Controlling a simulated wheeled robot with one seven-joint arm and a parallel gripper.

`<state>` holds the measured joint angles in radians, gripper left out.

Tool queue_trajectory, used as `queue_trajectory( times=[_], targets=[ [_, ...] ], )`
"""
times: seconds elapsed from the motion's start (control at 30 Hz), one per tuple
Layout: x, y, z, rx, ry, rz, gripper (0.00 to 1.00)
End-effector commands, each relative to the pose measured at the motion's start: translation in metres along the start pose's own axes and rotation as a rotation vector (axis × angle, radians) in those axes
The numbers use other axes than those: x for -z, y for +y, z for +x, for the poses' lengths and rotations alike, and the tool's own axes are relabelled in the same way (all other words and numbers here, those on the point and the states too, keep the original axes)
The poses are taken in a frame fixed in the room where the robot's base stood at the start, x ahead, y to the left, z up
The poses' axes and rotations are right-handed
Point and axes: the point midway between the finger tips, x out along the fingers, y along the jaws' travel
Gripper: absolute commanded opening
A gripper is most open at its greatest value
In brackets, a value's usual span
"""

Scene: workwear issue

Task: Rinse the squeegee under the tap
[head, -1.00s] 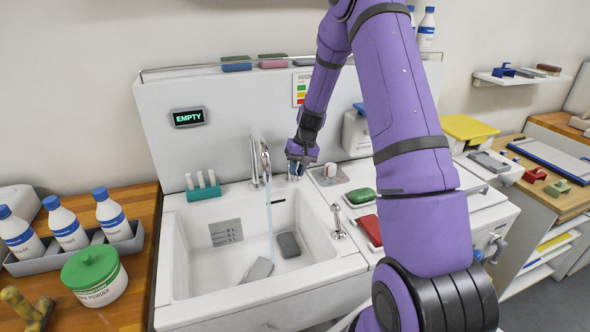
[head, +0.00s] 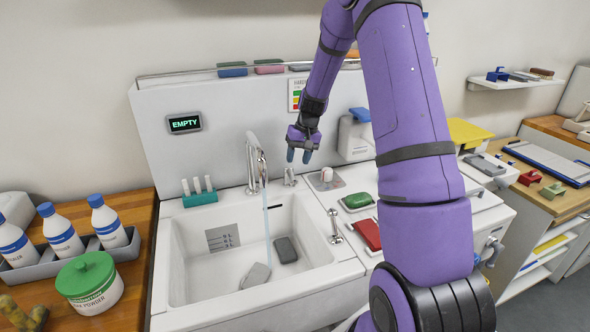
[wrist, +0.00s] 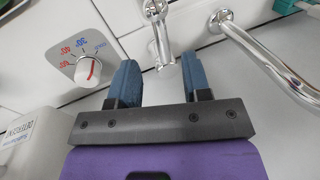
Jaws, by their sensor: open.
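The chrome tap (head: 255,165) stands at the back of the white sink (head: 338,268), and a thin stream of water (head: 267,222) falls from its spout into the basin. I cannot tell whether either is the squeegee. My gripper (head: 299,156) is open and empty, above the small chrome tap lever (head: 290,177) to the right of the spout. In the wrist view, the lever (wrist: 157,35) shows just beyond my gripper's blue fingertips (wrist: 158,80), and the spout (wrist: 272,58) is at right.
A dial (head: 327,175) and a green soap block (head: 357,200) are right of the basin, with a red block (head: 369,234) nearer. A teal holder (head: 200,198) stands at the back left rim. Bottles (head: 62,232) and a green-lidded tub (head: 90,285) fill the left counter.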

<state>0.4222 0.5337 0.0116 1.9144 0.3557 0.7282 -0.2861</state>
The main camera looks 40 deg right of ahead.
Motion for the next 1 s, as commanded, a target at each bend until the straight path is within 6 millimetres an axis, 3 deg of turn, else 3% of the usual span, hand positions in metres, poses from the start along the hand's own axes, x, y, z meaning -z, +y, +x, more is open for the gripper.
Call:
queue_trajectory(
  times=[0.1,0.3,0.77,0.87,1.0],
  targets=[
    [0.0,0.0,-0.021,-0.001,0.001,0.0,0.44],
    [0.0,0.0,-0.042,0.0,0.001,0.0,0.44],
    [-0.001,-0.001,-0.048,-0.001,0.0,-0.002,0.44],
    [-0.008,-0.009,-0.058,-0.005,0.009,-0.015,0.44],
    [-0.03,-0.033,-0.088,-0.021,0.035,-0.053,0.44]
  ],
)
